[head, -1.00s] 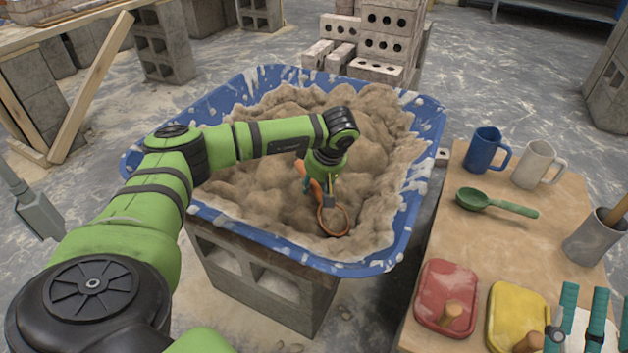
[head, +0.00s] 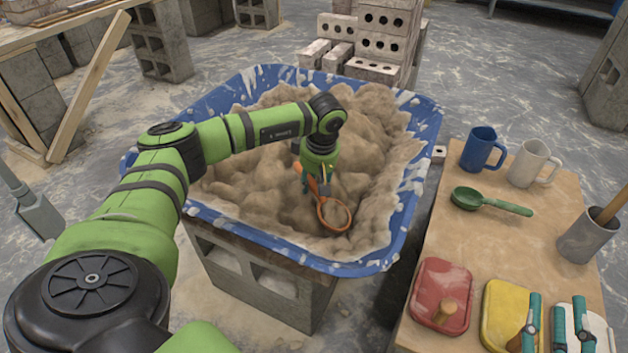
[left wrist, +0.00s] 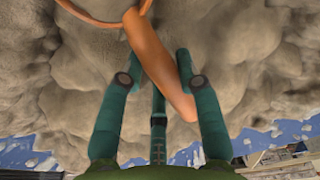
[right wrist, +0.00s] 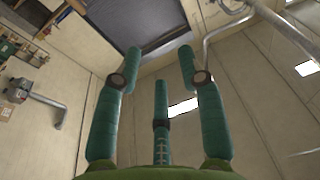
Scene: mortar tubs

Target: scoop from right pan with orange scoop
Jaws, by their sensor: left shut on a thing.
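The orange scoop (head: 334,214) is in the blue tub (head: 357,268), over the front part of the grey-brown mortar (head: 265,180). My left gripper (head: 318,178) is shut on its handle, which slants between the fingers in the left wrist view (left wrist: 160,70). The scoop's round bowl shows an orange rim with mortar colour inside. I cannot tell whether that is a load or how deep the bowl sits. My right gripper (head: 556,325) is at the bottom right over the side table. Its fingers are apart and empty in the right wrist view (right wrist: 160,75).
The wooden side table (head: 500,240) right of the tub holds a blue mug (head: 480,150), a white mug (head: 533,163), a green scoop (head: 490,202), a grey pot (head: 588,238), a red float (head: 440,290) and a yellow float (head: 500,310). Concrete blocks (head: 270,285) support the tub.

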